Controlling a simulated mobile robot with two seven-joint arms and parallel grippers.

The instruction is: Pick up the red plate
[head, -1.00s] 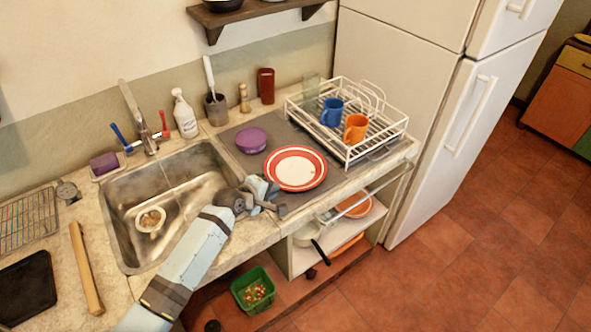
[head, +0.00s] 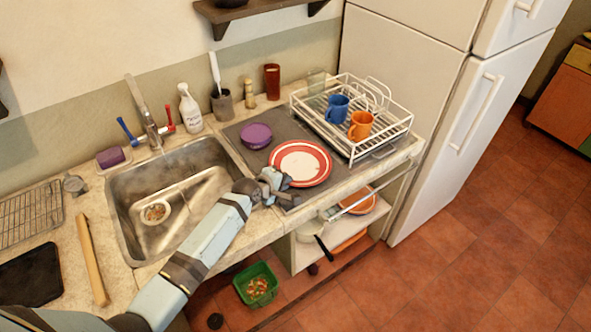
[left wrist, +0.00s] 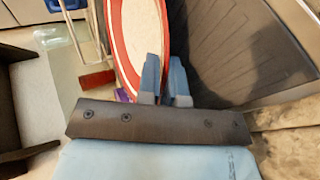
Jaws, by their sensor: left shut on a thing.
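The red plate (head: 301,163) has a white middle and a red rim. It lies on the grey mat (head: 236,134) right of the sink. My left gripper (head: 279,181) is at the plate's near left rim and is shut on it. In the left wrist view the plate (left wrist: 137,40) stands at the fingers (left wrist: 165,80), with its rim between or right beside them; the exact contact is small. My right gripper is not in view.
A purple bowl (head: 256,136) sits just behind the plate. A white dish rack (head: 381,147) with a blue mug (head: 336,108) and an orange mug (head: 361,125) stands to the right. The sink (head: 185,181) lies left. A fridge (head: 420,130) closes off the right side.

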